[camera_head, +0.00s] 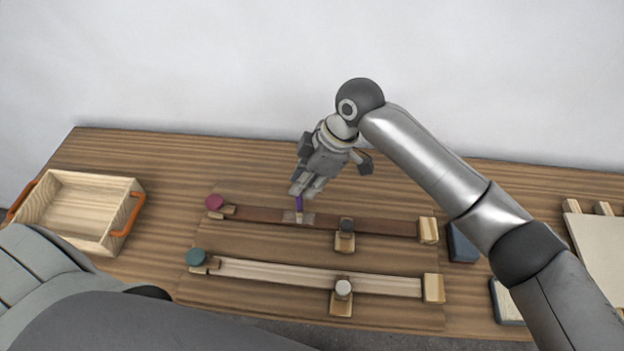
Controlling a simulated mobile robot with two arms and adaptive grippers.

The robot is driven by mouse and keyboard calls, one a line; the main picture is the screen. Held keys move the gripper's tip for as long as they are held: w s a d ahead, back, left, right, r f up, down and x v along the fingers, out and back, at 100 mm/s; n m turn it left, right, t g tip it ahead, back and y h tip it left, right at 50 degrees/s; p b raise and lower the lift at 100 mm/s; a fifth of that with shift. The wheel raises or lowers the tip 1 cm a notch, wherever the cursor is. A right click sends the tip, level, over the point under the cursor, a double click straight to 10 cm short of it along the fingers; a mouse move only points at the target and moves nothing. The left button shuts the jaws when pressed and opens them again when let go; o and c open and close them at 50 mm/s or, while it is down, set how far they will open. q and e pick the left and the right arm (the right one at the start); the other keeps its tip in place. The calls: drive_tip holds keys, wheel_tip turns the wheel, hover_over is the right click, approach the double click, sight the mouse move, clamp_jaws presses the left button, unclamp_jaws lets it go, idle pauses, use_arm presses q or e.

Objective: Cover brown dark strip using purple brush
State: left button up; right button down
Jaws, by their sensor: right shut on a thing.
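A dark brown strip (382,226) runs left to right across a wooden board on the table. My right gripper (302,190) is above the left part of this strip. It is shut on the purple brush (299,204), whose purple handle points down from the fingers. The brush's pale lower end is at the strip, left of its middle; I cannot tell whether it touches. A paler strip (270,272) lies in front of the dark one. My left gripper is not in view.
A purple-red knob (214,202) and a teal knob (196,257) sit at the strips' left ends. Small posts (346,227) (343,289) stand along the strips. An open wooden box (119,187) with orange handles is at left. Dark blocks (462,245) and a pale panel (603,240) are at right.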

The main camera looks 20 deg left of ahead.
drive_tip(key=shift+s+a, duration=0.1)
drive_tip(key=shift+a, duration=0.15)
drive_tip(key=shift+s+a, duration=0.25)
drive_tip(key=shift+a, duration=0.9)
drive_tip(key=shift+s+a, duration=0.25)
drive_tip(key=shift+a, duration=0.7)
drive_tip(key=shift+s+a, duration=0.2)
drive_tip(key=shift+a, duration=0.35)
drive_tip(key=shift+s+a, duration=0.15)
drive_tip(key=shift+a, duration=0.35)
drive_tip(key=shift+a, duration=0.1)
drive_tip(key=shift+s+a, duration=0.3)
drive_tip(key=shift+a, duration=0.65)
